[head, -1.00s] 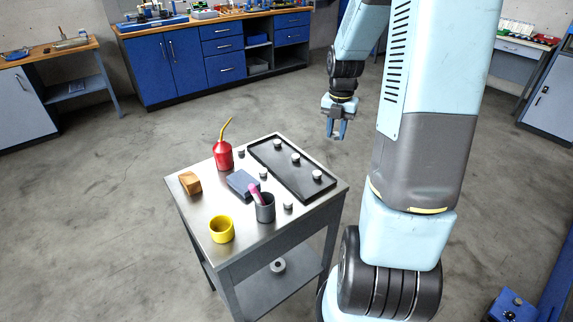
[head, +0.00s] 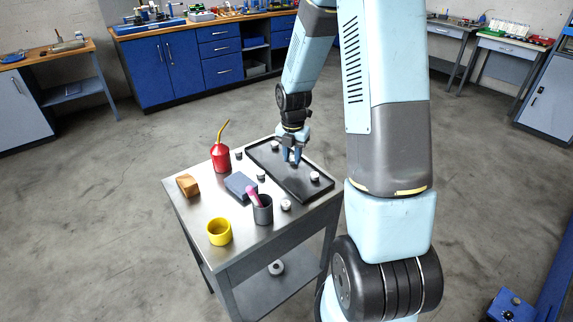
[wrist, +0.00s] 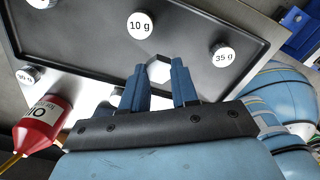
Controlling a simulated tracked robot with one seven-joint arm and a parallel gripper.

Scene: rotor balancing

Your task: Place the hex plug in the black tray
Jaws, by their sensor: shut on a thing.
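My gripper (head: 292,161) is above the black tray (head: 262,153) on the metal table. In the wrist view, the hex plug (wrist: 158,69), a pale hexagonal piece with a silvery face, sits between the two blue fingertips of my gripper (wrist: 160,84). The fingers are shut on it. The plug appears over the tray's dark floor (wrist: 90,45); its exact height above it is hard to judge. The tray also holds round weights, including one marked 10 g (wrist: 140,26) and one marked 35 g (wrist: 222,54). In the head view my gripper hides part of the tray's middle.
A red oil can (head: 221,157) stands left of the tray. A blue-grey block (head: 239,186), a grey cup (head: 263,214) with a pink item, a yellow cup (head: 219,233), a wooden block (head: 188,186) and several small weights (head: 286,205) share the tabletop.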

